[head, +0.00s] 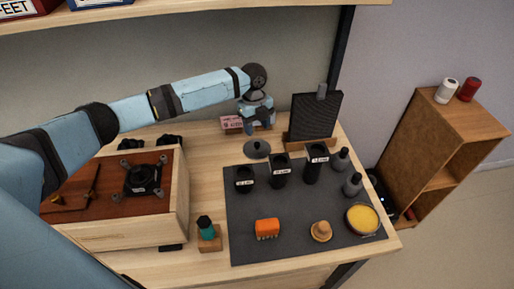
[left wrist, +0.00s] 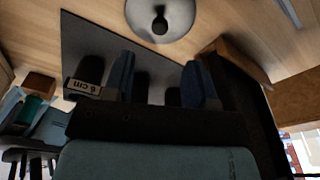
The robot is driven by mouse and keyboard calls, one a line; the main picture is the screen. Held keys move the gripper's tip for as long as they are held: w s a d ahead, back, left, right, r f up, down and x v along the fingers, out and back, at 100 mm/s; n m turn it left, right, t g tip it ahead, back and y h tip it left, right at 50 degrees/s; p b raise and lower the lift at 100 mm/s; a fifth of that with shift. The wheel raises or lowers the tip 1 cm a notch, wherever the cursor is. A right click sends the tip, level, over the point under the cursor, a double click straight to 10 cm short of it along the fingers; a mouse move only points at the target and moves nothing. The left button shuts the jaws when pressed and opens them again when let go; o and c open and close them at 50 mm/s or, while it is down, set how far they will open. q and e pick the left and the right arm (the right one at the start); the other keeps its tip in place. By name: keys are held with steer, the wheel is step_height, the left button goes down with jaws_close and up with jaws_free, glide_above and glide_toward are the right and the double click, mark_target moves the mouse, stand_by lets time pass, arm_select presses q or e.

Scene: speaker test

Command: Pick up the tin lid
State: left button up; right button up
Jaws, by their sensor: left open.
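The tin lid (head: 257,148) is a grey round disc with a dark knob on top. It lies on the bare wooden table just behind the dark mat. In the left wrist view the lid (left wrist: 176,24) shows at the top edge, partly cut off, with its knob visible. My left gripper (head: 258,128) is above and slightly behind the lid, pointing down, apart from it. Its two blue fingers are spread and empty in the left wrist view (left wrist: 160,85). My right gripper is not in view.
Several black canisters (head: 279,172) with labels stand on the dark mat (head: 290,240) in front of the lid. A black ribbed panel (head: 316,118) stands to the right in a wooden base. A pink box (head: 231,124) is behind the gripper. A wooden box (head: 120,232) stands left.

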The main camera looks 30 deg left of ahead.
mark_target(257, 143)
arm_select(q)
steer(key=shift+s+f, duration=0.15)
steer(key=shift+f, duration=3.4)
jaws_close()
steer(key=shift+r, duration=0.1)
